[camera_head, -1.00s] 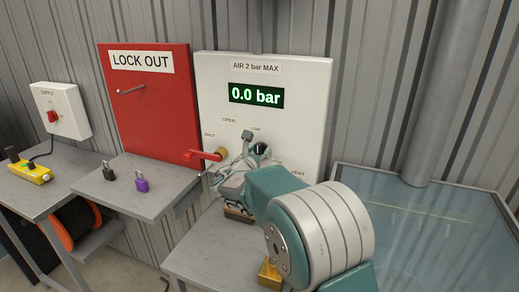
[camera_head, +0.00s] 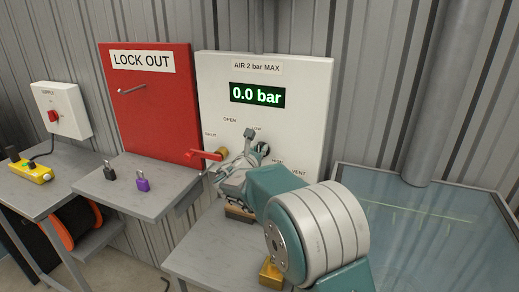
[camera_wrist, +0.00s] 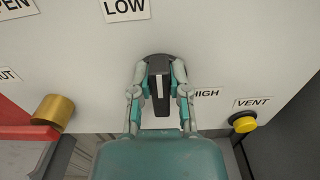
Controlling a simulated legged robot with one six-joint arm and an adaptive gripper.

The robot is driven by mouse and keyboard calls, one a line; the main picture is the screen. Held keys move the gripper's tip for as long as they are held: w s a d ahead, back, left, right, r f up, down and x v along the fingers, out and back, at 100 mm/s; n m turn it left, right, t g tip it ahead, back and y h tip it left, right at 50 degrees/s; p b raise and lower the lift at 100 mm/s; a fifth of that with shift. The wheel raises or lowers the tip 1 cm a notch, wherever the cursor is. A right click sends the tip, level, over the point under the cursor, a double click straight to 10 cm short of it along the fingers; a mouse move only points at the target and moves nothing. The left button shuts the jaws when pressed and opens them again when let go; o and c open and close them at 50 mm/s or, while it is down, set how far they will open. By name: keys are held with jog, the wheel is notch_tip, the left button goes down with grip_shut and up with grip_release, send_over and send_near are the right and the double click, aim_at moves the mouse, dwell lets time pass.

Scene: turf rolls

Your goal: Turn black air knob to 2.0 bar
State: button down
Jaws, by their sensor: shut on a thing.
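The black air knob (camera_wrist: 161,92) is in the middle of the wrist view, a bar-shaped grip with a white line, below the LOW label and left of HIGH. My gripper (camera_wrist: 159,78) is shut on it, one finger on each side. In the head view the knob (camera_head: 263,148) is partly hidden by my gripper (camera_head: 254,150). The green display (camera_head: 257,95) on the white air panel (camera_head: 310,95) reads 0.0 bar. The knob's white line runs nearly upright in the wrist view.
A brass valve (camera_wrist: 53,110) with a red lever (camera_head: 205,155) is left of the knob. A yellow VENT button (camera_wrist: 244,123) is at lower right. The red lockout board (camera_head: 150,115), a shelf with padlocks (camera_head: 142,184) and a supply box (camera_head: 62,108) stand further left.

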aim_at(266, 154)
jog(key=m, duration=0.5)
jog(key=shift+s+d+m, duration=0.1)
jog(key=shift+d+m, duration=0.2)
jog(key=shift+m, duration=0.1)
jog(key=f+m, duration=0.1)
jog(key=m, duration=1)
jog(key=f+m, duration=0.1)
jog(key=m, duration=0.5)
jog(key=shift+s+d+f+m, duration=0.15)
jog(key=shift+d+f+m, duration=0.1)
jog(key=shift+f+m, duration=0.1)
jog(key=shift+f, duration=0.1)
jog(key=c, duration=0.6)
grip_release()
jog(key=shift+r, duration=0.2)
